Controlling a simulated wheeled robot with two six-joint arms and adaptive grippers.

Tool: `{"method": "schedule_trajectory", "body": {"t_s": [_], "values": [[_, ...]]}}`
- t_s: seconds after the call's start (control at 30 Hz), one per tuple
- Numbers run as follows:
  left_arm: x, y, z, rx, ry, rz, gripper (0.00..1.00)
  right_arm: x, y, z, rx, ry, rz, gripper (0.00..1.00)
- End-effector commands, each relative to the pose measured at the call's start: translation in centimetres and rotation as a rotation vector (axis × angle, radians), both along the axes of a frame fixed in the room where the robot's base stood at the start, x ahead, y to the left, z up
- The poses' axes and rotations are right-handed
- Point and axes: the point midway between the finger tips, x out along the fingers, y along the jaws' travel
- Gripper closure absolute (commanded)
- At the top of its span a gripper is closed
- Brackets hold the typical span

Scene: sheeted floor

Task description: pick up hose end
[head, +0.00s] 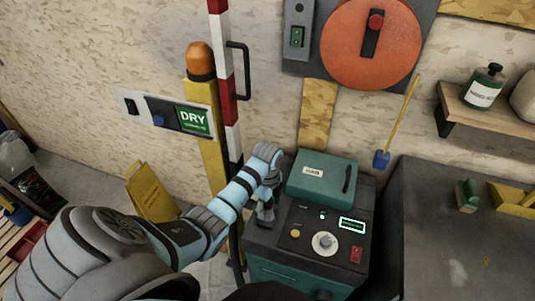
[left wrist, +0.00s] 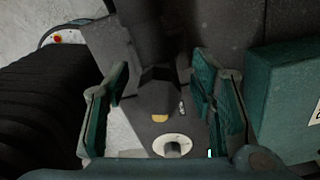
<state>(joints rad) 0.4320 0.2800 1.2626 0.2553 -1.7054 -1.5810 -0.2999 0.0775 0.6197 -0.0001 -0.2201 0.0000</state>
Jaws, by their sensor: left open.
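My left gripper (head: 266,208) reaches over the left edge of the dark machine (head: 325,225) in the head view. In the left wrist view its two green-padded fingers (left wrist: 163,105) stand wide apart. A dark grey, tube-like piece (left wrist: 158,85) shows between them, apparently the hose end; I cannot tell whether either finger touches it. A large black ribbed hose (left wrist: 45,105) fills the left of the wrist view. In the head view a dark hose (head: 236,248) hangs beside the machine, partly hidden by my arm. My right gripper is not in view.
A teal box (head: 320,178) sits on the machine close to the gripper. The panel has a round knob (head: 324,243) and a yellow button. A striped post (head: 226,90) and a yellow post with an orange lamp (head: 200,60) rise behind. A dark bench (head: 460,240) stands right.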

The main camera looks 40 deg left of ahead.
Motion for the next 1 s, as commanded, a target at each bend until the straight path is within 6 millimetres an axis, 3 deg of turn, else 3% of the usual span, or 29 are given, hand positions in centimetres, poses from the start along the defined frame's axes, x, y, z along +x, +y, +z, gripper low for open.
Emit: {"method": "schedule_trajectory", "body": {"t_s": [0.13,0.37,0.7,1.0], "values": [[-0.1,-0.3,-3.0,-0.002,0.003,0.001,0.49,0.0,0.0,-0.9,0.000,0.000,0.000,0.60],[-0.1,-0.2,-3.4,0.000,0.000,0.000,0.49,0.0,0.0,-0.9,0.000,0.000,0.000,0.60],[-0.1,-0.2,-3.3,0.000,0.000,0.000,1.00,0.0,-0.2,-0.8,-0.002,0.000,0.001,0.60],[-0.1,-0.2,-3.2,0.000,0.000,0.000,1.00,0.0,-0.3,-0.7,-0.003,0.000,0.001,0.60]]}}
